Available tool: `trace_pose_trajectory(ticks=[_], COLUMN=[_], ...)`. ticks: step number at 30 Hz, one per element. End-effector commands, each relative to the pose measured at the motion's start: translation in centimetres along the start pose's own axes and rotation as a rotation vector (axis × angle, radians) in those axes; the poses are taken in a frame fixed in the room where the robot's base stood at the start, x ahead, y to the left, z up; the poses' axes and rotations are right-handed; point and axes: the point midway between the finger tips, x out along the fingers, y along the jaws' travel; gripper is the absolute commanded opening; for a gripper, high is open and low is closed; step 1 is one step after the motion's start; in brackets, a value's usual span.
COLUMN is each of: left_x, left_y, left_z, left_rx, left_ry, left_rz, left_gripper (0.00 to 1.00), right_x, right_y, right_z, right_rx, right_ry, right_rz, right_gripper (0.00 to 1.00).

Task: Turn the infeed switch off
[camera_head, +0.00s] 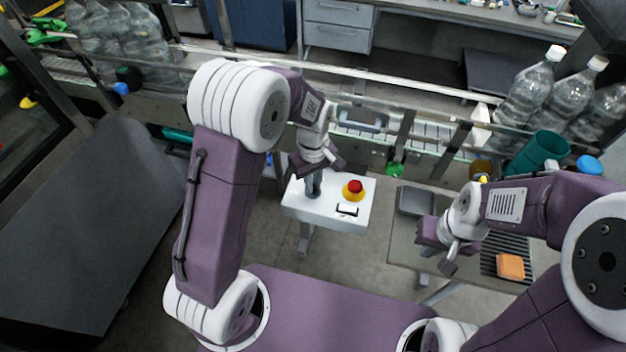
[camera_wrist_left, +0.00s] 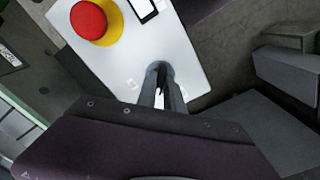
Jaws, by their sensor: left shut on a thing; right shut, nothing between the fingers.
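The white control box (camera_head: 325,212) stands on a post in the middle of the head view. It bears a red push button (camera_head: 355,186) on a yellow collar and a small black-framed white element (camera_head: 347,210). My left gripper (camera_head: 313,186) points down at the left part of the box top. In the left wrist view its grey fingers (camera_wrist_left: 161,88) are closed at the panel, on the infeed switch, which they almost wholly hide; its position cannot be read. My right gripper (camera_head: 449,262) is shut and empty above the side table.
A conveyor (camera_head: 430,130) with rails runs behind the box, with clear bottles (camera_head: 530,88) at right. The side table (camera_head: 405,245) holds a grey tray (camera_head: 415,200), a ribbed dark mat and an orange block (camera_head: 510,266). A dark panel (camera_head: 90,230) fills the left.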

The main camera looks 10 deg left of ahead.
Motion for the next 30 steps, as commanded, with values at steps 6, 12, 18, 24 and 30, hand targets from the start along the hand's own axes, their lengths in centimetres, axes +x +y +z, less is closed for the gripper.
trace_pose_trajectory(ticks=[6, 12, 18, 24, 30], left_x=[-0.3, -0.3, -0.3, -0.2, -0.2], left_y=[0.1, 0.1, 0.1, 0.1, 0.1], left_z=[-0.1, -0.1, -0.1, -0.1, -0.1], left_rx=[-0.202, -0.386, -0.549, -0.672, -0.748], left_ry=[0.002, 0.003, 0.003, 0.002, 0.003], left_rz=[0.003, 0.004, 0.005, 0.006, 0.007], left_gripper=[0.00, 0.00, 0.00, 0.00, 0.00], right_x=[-0.8, -1.2, -1.6, -1.9, -2.0], right_y=[0.0, 0.0, 0.0, 0.0, 0.0], right_z=[-0.1, -0.1, -0.2, -0.2, -0.2], right_rx=[0.000, 0.000, 0.000, 0.000, 0.000], right_ry=[0.000, 0.000, 0.000, 0.000, 0.000], right_rz=[0.000, 0.000, 0.000, 0.000, 0.000], right_gripper=[0.00, 0.00, 0.00, 0.00, 0.00])
